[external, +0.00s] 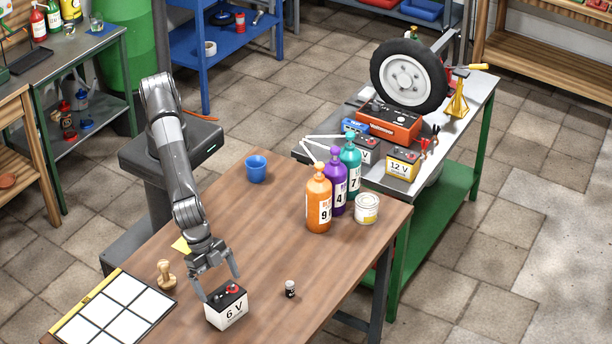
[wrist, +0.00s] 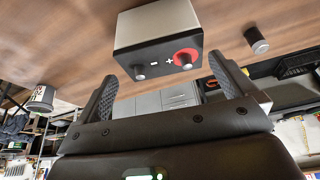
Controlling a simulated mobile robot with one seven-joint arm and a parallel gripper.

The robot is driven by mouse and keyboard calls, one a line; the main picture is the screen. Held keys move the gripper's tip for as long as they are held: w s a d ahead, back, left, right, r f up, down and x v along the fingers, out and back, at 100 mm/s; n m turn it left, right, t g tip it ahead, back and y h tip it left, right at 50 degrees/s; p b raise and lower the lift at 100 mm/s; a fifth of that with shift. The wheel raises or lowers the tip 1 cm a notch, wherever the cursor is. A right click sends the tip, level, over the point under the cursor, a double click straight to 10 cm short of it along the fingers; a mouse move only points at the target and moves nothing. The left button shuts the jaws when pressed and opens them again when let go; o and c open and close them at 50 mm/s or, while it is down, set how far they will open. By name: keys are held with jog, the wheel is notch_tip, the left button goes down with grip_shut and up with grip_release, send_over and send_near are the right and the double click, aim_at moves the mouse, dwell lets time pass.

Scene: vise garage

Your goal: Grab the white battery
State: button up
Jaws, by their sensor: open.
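The white battery (external: 226,313), marked "6 V" with a black top and a red terminal cap, stands on the wooden table near its front edge. My gripper (external: 220,287) is open just above and behind it, one finger near each side of its top. In the wrist view the battery (wrist: 155,38) shows its black top with minus and plus marks and a red ring. The fingers of my gripper (wrist: 163,70) are spread there, with nothing between the pads that I can see. Whether a finger touches the battery I cannot tell.
A small black cylinder (external: 290,289) stands right of the battery. A wooden stamp (external: 166,275) and a white-gridded board (external: 112,312) are left. Orange (external: 319,205), purple and teal bottles and a can (external: 367,209) stand farther back. A "12 V" battery (external: 403,163) is on the other bench.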

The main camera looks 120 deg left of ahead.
aim_at(224, 295)
jog(key=x, duration=0.5)
jog(key=shift+w+f, duration=0.1)
jog(key=shift+f, duration=0.25)
jog(key=shift+a, duration=0.1)
jog(key=shift+c, duration=0.4)
jog(key=c, duration=1.2)
jog(key=shift+r, duration=0.15)
jog(key=shift+c, duration=0.5)
